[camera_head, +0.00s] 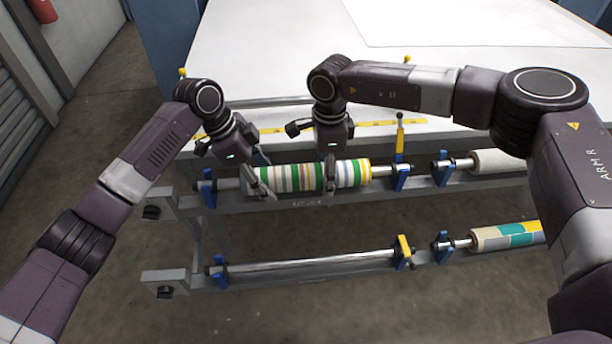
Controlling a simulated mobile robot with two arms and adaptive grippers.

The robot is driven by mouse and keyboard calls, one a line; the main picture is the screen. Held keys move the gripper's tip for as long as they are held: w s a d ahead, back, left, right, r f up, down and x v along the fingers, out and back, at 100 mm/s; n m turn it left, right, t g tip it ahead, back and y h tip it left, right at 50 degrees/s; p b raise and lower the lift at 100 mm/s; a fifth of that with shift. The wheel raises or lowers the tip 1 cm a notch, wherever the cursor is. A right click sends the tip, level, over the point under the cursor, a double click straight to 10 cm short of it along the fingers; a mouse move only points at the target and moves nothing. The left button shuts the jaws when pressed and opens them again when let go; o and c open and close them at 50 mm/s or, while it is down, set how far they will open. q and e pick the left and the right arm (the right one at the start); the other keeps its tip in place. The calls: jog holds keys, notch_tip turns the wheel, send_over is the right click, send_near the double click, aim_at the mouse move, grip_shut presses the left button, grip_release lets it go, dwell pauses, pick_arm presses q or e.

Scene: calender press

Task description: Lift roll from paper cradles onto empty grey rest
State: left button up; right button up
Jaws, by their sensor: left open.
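A roll with green, white, tan and yellow stripes (289,178) lies level on a shaft along the upper grey rail at the front of the table. Blue cradles hold its shaft at the left (208,188) and right (400,180). My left gripper (262,181) is open at the roll's left end, one finger in front of it. My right gripper (330,172) is at the roll's middle with a finger in front of it; its other finger is hidden. Below, a bare metal shaft (310,261) lies in blue holders on the lower grey rail. No separate empty grey rest is clear.
A white roll (498,161) sits at the upper right, and a patchwork-coloured roll (505,236) at the lower right. The white tabletop (270,60) behind has a yellow measuring strip (385,125). A yellow-handled upright (400,133) stands by the right cradle. Floor is clear at left.

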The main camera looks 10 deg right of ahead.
pick_arm(q)
jog(key=c, duration=1.3)
pick_arm(e)
jog(key=c, duration=1.3)
pick_arm(q)
jog(key=shift+r, duration=0.1)
jog(key=shift+c, duration=0.2)
pick_arm(e)
jog(key=shift+r, duration=0.1)
jog(key=shift+c, duration=0.2)
pick_arm(q)
jog(key=shift+r, duration=0.15)
pick_arm(e)
jog(key=shift+r, duration=0.15)
